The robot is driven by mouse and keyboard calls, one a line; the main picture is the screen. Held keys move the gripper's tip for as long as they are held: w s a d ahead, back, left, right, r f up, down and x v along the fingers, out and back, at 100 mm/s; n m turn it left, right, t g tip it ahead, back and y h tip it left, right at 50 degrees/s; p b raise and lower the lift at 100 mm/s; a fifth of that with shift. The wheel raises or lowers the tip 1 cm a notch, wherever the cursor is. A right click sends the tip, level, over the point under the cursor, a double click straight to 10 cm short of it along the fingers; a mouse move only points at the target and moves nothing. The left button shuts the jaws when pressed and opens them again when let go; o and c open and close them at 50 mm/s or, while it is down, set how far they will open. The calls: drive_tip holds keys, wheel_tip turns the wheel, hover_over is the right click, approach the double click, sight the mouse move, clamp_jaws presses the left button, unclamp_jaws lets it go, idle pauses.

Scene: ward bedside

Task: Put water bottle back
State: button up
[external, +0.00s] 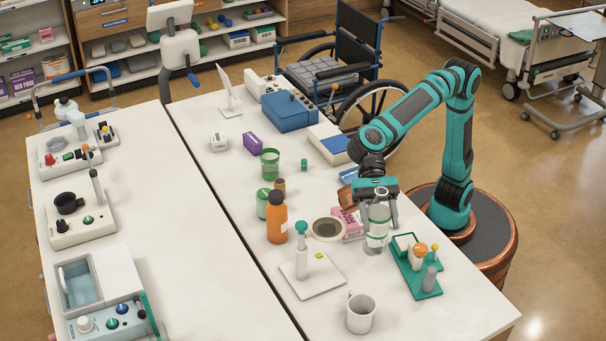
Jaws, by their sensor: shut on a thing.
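My gripper (378,207) points down over the right part of the white table, its fingers closed around a clear bottle with a green band (376,239). The bottle is upright, and its upper part is partly hidden by the fingers. I cannot tell whether its base touches the table. An orange bottle with a dark cap (277,222) stands upright to the left, apart from my gripper.
A pink box (349,222) and a round dish (327,229) sit close left of the held bottle. A green rack (420,272) is close right. A white mug (360,313) and a stand with a green-topped post (302,262) are nearer the front. Bare table lies front right.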

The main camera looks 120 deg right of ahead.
drive_tip(key=d+m+t+h, duration=0.1)
drive_tip(key=d+m+t, duration=0.15)
drive_tip(key=d, duration=2.25)
drive_tip(key=s+d+m+t+h, duration=0.1)
drive_tip(key=s+d, duration=0.3)
drive_tip(key=d, duration=0.6)
drive_tip(key=s+d+m+t+h, duration=0.1)
drive_tip(key=s+d, duration=0.3)
drive_tip(key=d, duration=0.6)
wheel_tip(320, 180, down, 21)
drive_tip(key=shift+w+a+f, duration=0.15)
drive_tip(key=shift+w+a, duration=0.1)
drive_tip(key=shift+a, duration=0.1)
drive_tip(key=shift+f, duration=0.15)
drive_tip(key=o, duration=0.9)
drive_tip(key=shift+o, duration=1.3)
